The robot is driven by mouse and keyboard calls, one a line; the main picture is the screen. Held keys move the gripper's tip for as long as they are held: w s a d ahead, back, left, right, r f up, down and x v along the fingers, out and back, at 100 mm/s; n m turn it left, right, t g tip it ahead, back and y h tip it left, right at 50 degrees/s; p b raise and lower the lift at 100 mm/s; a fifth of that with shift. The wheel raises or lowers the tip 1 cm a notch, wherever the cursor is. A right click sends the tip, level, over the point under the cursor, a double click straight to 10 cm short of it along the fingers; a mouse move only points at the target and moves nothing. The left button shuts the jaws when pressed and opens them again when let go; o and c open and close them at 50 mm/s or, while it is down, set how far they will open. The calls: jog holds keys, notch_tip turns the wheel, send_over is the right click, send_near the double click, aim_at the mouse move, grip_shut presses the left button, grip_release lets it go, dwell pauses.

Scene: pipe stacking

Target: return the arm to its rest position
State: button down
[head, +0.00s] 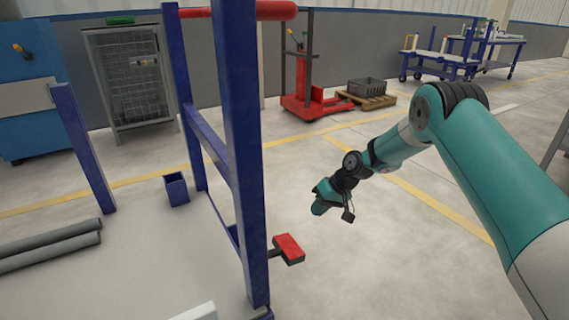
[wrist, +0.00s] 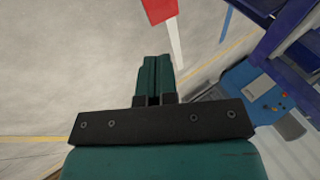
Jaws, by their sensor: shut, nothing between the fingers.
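My teal and black arm (head: 490,150) reaches in from the right in the head view and bends down over open floor. My gripper (head: 318,208) hangs at its end, to the right of the blue rack and clear of it. In the wrist view my gripper (wrist: 155,65) shows two teal fingers side by side, shut, with nothing held.
A blue rack post (head: 243,150) stands left of my gripper, with a red block (head: 289,248) jutting out low. Grey pipes (head: 50,245) lie at left. A red pallet truck (head: 312,100) and a crate (head: 367,87) stand behind.

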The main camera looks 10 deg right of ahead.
jog(key=s+a+r+n+g+h, duration=0.1)
jog(key=s+a+r, duration=0.3)
jog(key=s+r, duration=0.55)
jog(key=s+a+r+n, duration=0.1)
jog(key=s+a+r, duration=0.35)
jog(key=r, duration=0.75)
jog(key=s+d+r+n+h, duration=0.1)
jog(key=s+r, duration=0.2)
jog(key=s, duration=1)
jog(key=s+d+r+n, duration=0.1)
jog(key=s+r+n, duration=0.15)
jog(key=s, duration=0.95)
notch_tip(320, 180, up, 39)
jog(key=p, duration=3.8)
jog(key=shift+s+f+m+g, duration=0.2)
jog(key=shift+m+g, duration=0.1)
jog(key=shift+m, duration=0.15)
